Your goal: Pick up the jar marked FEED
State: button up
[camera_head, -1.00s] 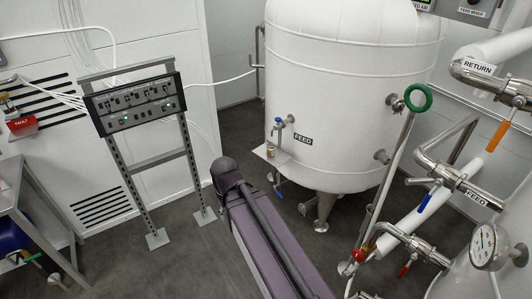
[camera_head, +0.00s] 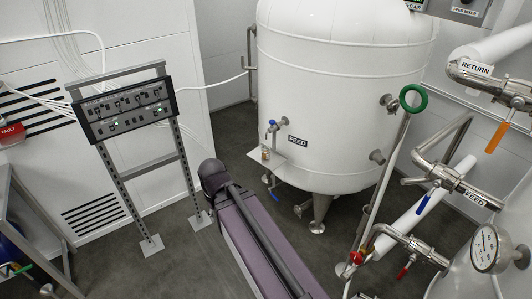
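A small jar (camera_head: 265,154) with amber-brown contents stands on a little white shelf (camera_head: 281,160) on the side of the white tank. A sampling tap with a blue handle (camera_head: 272,123) sits just above it. Any marking on the jar is too small to read. The tank (camera_head: 335,100) itself bears a FEED label (camera_head: 298,140) to the right of the tap. My arm shows below, left of the tank's foot, with its dark rounded joint near the shelf. My gripper is not in view.
A control panel (camera_head: 125,108) on a metal stand is at the left. Grey floor (camera_head: 165,240) is clear between stand and arm.

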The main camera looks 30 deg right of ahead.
aim_at(266, 153)
jog(key=i, duration=0.9)
